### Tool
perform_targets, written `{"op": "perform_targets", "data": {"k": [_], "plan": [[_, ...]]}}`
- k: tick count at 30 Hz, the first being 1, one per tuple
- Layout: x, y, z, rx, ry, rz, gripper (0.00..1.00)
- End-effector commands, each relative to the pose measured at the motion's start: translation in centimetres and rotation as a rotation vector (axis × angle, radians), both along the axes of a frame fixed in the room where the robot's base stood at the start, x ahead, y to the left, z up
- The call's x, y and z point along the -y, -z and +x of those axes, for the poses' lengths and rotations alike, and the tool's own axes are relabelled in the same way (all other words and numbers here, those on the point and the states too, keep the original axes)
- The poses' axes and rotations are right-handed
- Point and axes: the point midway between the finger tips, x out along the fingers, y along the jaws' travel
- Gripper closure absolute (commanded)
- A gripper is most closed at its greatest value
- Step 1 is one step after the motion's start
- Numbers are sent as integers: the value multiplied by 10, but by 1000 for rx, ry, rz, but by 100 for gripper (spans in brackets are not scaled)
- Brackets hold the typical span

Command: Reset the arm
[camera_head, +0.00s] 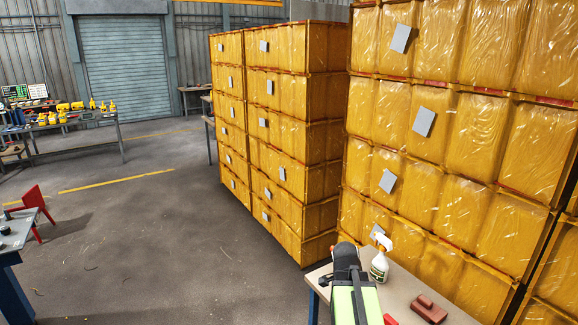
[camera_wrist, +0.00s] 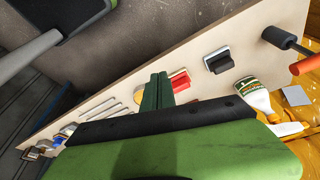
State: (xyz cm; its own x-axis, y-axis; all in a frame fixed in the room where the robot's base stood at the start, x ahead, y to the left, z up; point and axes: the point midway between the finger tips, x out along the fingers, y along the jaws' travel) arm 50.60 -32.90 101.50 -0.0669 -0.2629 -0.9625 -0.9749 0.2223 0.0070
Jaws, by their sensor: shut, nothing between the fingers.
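My gripper shows in the wrist view (camera_wrist: 158,88) as two dark green fingers pressed together, with nothing held. It is over the light workbench (camera_wrist: 130,72), and I cannot tell its exact height above the top. My green and black arm (camera_head: 352,298) shows at the bottom of the head view, in front of the workbench (camera_head: 405,288). The fingers cannot be made out in the head view. A red block (camera_wrist: 180,80) lies just beyond the fingertips in the wrist view, apparently apart from them.
A white spray bottle (camera_head: 380,262) and a brown-red brush-like item (camera_head: 428,308) sit on the workbench. A cluttered table (camera_head: 75,122) stands far left, a blue-legged bench (camera_head: 15,235) nearer.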

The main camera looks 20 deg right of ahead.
Motion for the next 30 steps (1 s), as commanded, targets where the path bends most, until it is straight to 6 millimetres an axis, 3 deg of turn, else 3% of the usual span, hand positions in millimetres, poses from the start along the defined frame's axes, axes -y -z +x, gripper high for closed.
{"op": "perform_targets", "data": {"k": [1,6,12,14,22,30], "plan": [[-40,8,23,-8,-118,17,100],[-164,21,68,-47,-526,82,100],[-285,32,81,-104,-1012,157,100],[-313,34,78,-125,-1188,187,100],[-331,33,69,-174,-1688,257,100],[-331,33,68,-192,-1788,252,100]]}}
